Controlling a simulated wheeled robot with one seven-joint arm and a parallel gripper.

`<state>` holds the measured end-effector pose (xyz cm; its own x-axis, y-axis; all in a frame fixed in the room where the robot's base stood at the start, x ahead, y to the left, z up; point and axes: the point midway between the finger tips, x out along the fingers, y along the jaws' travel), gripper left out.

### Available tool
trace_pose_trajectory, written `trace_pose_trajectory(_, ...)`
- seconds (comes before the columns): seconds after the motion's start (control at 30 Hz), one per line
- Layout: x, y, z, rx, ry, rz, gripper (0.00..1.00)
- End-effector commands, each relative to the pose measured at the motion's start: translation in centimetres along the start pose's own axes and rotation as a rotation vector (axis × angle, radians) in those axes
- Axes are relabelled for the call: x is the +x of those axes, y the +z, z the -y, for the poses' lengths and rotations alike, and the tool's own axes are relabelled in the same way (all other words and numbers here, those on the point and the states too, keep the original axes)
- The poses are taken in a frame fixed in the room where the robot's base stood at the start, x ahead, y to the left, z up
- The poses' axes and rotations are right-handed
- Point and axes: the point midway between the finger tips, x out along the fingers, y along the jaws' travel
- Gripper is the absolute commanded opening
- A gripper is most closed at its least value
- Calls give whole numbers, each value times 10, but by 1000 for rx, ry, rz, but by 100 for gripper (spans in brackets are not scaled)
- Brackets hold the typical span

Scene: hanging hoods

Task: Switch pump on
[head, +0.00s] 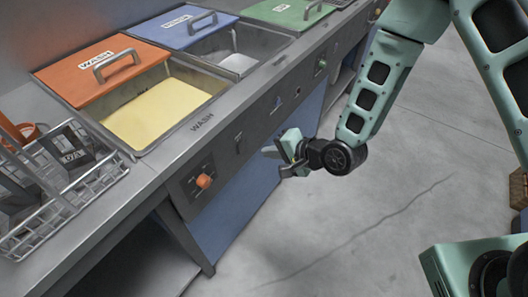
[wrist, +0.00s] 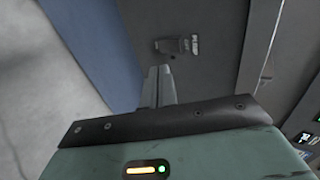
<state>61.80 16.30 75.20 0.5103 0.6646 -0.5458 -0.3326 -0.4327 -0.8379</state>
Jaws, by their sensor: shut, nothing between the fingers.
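My gripper (head: 272,152) is in front of the grey front panel of the wash line, a short way out from it. Its fingers (wrist: 158,88) are shut together and empty, pointing at the panel in the wrist view. A small grey switch (wrist: 176,47) with a white label beside it sits on the panel just beyond the fingertips. The label seems to read PUMP, but it is small and blurred. A gap shows between the fingertips and the switch. In the head view a dark switch (head: 239,142) is on the panel left of my gripper; its position is too small to tell.
An orange knob (head: 203,181) is lower left on the panel, and a green button (head: 321,64) is farther right. Above are the yellow-filled wash tank (head: 160,115), an orange lid (head: 100,70) and a wire basket (head: 75,195).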

Motion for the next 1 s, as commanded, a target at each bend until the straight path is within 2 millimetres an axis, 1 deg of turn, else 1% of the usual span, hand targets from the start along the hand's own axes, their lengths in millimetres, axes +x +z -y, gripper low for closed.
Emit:
trace_pose_trajectory(0.03, -8, 0, 0, 1, 1, -1, 0)
trace_pose_trajectory(0.2, -35, -1, 1, 2, 1, -2, 0)
trace_pose_trajectory(0.3, -48, 0, 2, 1, 1, -1, 0)
trace_pose_trajectory(0.4, -56, 0, 2, 0, 1, 0, 0)
trace_pose_trajectory(0.57, -61, 0, 2, 0, 1, 0, 0)
trace_pose_trajectory(0.83, -60, 0, 1, 0, 0, 0, 0)
trace_pose_trajectory(0.93, -56, -5, -7, 4, -15, 0, 0)
trace_pose_trajectory(1.0, -51, -11, -16, 8, -38, -1, 0)
